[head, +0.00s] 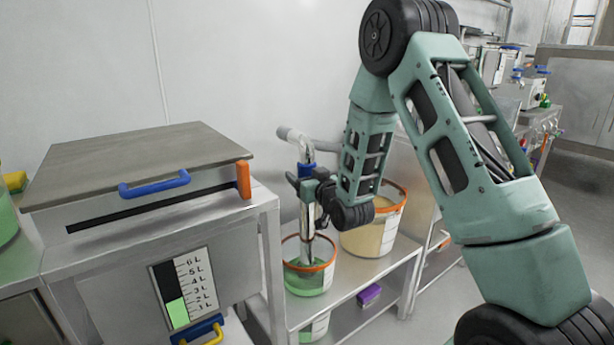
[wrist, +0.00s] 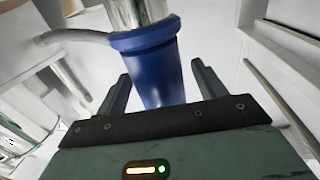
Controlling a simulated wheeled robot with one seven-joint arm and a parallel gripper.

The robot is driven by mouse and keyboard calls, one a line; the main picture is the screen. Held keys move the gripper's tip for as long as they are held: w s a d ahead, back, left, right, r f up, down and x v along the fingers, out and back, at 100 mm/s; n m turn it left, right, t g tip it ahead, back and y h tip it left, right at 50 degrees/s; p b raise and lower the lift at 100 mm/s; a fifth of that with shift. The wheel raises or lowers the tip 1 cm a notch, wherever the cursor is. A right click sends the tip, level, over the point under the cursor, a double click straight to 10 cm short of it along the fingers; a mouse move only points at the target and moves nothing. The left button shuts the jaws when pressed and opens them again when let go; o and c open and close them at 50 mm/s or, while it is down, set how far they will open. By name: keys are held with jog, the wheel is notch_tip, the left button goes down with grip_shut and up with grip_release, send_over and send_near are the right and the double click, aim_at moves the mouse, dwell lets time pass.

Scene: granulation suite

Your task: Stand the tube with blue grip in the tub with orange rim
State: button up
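The tube with blue grip (head: 308,226) is nearly upright, silver below its blue grip (head: 306,171). Its lower end is inside the rim of a tub with orange rim (head: 329,275) that shows green inside. Whether the tip touches the tub's bottom is hidden. In the wrist view the blue grip (wrist: 155,72) stands between the two fingers of my gripper (wrist: 161,82), close to both; the contact faces do not show clearly.
A larger orange-rimmed tub (head: 391,235) with beige contents stands behind on the same shelf (head: 345,318). A steel cabinet with blue handle (head: 154,185) stands at left. A grey pipe (head: 292,135) is near the tube's top.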

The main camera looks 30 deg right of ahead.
jog(key=shift+s, duration=0.15)
jog(key=s+a+p, duration=0.1)
jog(key=s+p, duration=0.4)
jog(key=s, duration=0.3)
jog(key=shift+s+r, duration=0.3)
jog(key=shift+s, duration=0.1)
jog(key=shift+s+p, duration=0.1)
jog(key=shift+p, duration=0.7)
jog(key=s+a+p, duration=0.1)
jog(key=s+p, duration=0.7)
jog(key=p, duration=0.1)
jog(key=shift+f, duration=0.25)
